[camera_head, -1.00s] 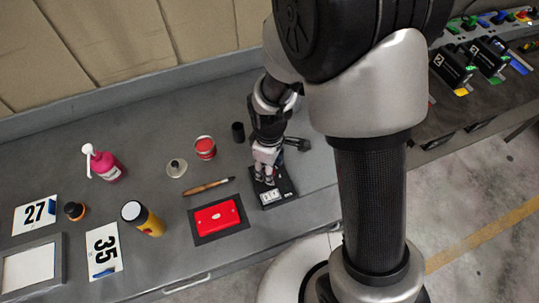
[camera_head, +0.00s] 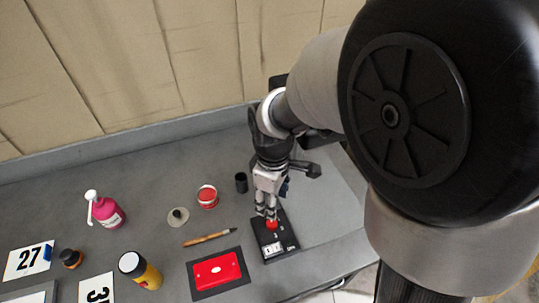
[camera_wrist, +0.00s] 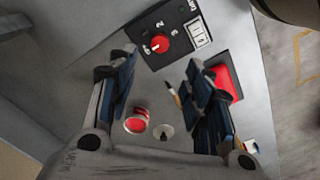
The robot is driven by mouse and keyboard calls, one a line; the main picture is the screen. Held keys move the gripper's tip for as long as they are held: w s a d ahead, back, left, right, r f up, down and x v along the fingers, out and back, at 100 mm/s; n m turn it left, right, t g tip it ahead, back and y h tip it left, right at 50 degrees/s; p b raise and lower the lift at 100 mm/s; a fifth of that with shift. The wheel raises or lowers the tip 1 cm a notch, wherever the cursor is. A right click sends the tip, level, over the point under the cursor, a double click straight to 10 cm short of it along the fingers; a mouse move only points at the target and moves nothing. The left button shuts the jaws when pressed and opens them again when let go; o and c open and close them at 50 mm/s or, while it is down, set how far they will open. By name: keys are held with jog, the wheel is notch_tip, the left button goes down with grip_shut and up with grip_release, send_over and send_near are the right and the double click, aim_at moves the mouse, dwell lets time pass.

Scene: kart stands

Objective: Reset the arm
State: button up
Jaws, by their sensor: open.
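My gripper (camera_head: 267,212) hangs above a black control box on the grey table in the head view. In the wrist view my gripper (camera_wrist: 160,82) is open, its two blue-padded fingers wide apart with nothing between them. The control box (camera_head: 285,247) has a red round knob (camera_head: 271,224) and a small white switch panel (camera_head: 272,248). In the wrist view the box (camera_wrist: 178,26), its red knob (camera_wrist: 155,44) and the white panel (camera_wrist: 200,33) lie beyond the fingertips, and the knob looks clear of both fingers.
Left of the box are a red plate (camera_head: 217,269), a brush (camera_head: 209,238), a red tin (camera_head: 208,196), a black cup (camera_head: 241,182), a yellow bottle (camera_head: 146,274) and a pink bottle (camera_head: 106,213). A wall (camera_head: 180,60) stands behind the table.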

jog(key=s+d+r+m+t, duration=0.4)
jog(key=s+d+r+m, duration=0.6)
jog(key=r, duration=0.5)
jog(key=s+m, duration=0.2)
jog(key=s, duration=0.1)
jog(key=shift+s+d+t+b, duration=0.3)
jog(key=shift+d+b, duration=0.05)
jog(key=shift+d, duration=0.05)
